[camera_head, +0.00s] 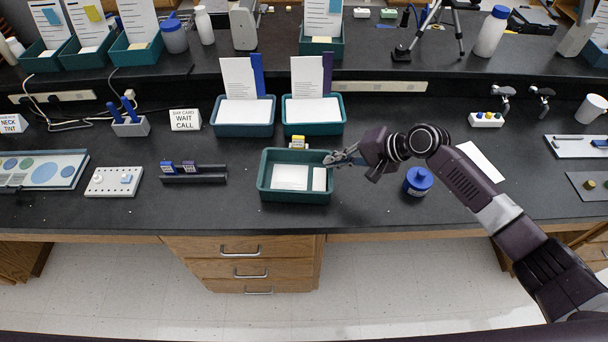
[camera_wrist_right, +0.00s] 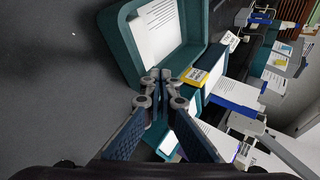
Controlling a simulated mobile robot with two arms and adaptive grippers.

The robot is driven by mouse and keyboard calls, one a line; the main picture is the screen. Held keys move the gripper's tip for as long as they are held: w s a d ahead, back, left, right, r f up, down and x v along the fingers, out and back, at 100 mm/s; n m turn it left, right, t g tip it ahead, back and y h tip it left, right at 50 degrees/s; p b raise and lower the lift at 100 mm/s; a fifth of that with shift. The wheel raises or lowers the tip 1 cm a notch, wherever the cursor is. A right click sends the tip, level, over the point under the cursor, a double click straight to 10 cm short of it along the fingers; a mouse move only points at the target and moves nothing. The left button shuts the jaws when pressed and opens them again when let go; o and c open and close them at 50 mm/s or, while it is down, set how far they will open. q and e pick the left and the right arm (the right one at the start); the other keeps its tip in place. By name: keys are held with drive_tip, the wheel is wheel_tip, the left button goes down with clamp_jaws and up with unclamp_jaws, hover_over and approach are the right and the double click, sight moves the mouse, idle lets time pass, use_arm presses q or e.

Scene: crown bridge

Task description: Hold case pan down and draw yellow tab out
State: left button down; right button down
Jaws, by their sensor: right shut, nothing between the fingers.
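The case pan (camera_head: 292,196) is a teal tray near the front middle of the bench, with white papers inside; it also shows in the right wrist view (camera_wrist_right: 128,50). The yellow tab (camera_head: 298,140) stands upright at the pan's back wall, with a white label. In the right wrist view the yellow tab (camera_wrist_right: 195,76) is just right of the fingertips. My right gripper (camera_head: 330,160) is shut and empty over the pan's right back corner, apart from the tab in the picture. Whether it touches the pan's rim I cannot tell. My left gripper is not in view.
Two teal trays with cards, one with a blue tab (camera_head: 258,74) and one with a purple tab (camera_head: 327,74), stand behind the pan. A blue-lidded jar (camera_head: 418,182) is to its right, under my right arm. A dark rack (camera_head: 194,178) is to its left.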

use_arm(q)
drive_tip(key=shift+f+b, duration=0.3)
use_arm(e)
drive_tip(key=shift+f, duration=0.5)
drive_tip(key=shift+s+f, duration=0.1)
drive_tip(key=shift+f, duration=0.05)
idle(1.3)
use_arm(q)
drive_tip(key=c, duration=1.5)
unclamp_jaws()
use_arm(e)
drive_tip(key=shift+f, duration=0.1)
drive_tip(key=shift+s, duration=0.1)
